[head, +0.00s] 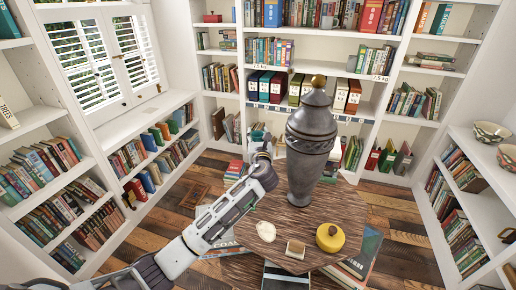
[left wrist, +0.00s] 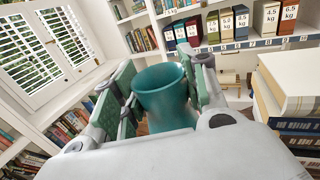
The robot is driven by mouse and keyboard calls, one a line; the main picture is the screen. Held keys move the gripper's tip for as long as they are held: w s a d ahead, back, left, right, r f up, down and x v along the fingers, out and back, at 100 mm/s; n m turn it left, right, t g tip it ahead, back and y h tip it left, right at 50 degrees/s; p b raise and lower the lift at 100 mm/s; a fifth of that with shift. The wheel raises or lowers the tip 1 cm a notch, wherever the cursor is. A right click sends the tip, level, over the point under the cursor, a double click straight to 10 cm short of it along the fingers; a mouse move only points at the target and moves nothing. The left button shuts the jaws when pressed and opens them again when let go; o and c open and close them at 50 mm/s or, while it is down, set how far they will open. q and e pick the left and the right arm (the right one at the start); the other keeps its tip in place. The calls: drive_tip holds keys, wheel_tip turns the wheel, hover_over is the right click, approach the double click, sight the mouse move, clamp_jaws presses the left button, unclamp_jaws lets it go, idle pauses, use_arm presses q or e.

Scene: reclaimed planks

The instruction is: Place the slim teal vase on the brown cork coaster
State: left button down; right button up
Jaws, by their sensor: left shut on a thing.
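The teal vase (left wrist: 162,95) shows in the left wrist view, its open rim toward the camera, between the fingers of my left gripper (left wrist: 160,110). The gripper is shut on it. In the head view my left gripper (head: 262,152) is beyond the left side of the wooden table, left of a large grey urn; the vase is hard to make out there. I cannot clearly identify the cork coaster. A small brown square piece (head: 295,249) lies at the table's near edge, but I cannot tell whether it is cork. The urn hides part of the table. My right gripper is not in view.
The grey urn (head: 311,140) with a gold knob stands tall on the wooden table (head: 345,212). A yellow round pot (head: 330,237) and a cream object (head: 266,231) are near the front. In the left wrist view, stacked books (left wrist: 290,85) are at right.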

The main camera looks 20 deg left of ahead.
use_arm(q)
wheel_tip(320, 180, down, 5)
drive_tip(key=shift+r+b, duration=0.1)
drive_tip(key=shift+b, duration=0.45)
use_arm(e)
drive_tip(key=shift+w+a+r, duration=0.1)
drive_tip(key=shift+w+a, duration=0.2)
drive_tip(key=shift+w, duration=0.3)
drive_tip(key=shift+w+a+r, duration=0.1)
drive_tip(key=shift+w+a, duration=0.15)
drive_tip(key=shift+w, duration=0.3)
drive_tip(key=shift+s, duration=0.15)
use_arm(q)
drive_tip(key=c, duration=0.8)
unclamp_jaws()
drive_tip(key=shift+f, duration=0.2)
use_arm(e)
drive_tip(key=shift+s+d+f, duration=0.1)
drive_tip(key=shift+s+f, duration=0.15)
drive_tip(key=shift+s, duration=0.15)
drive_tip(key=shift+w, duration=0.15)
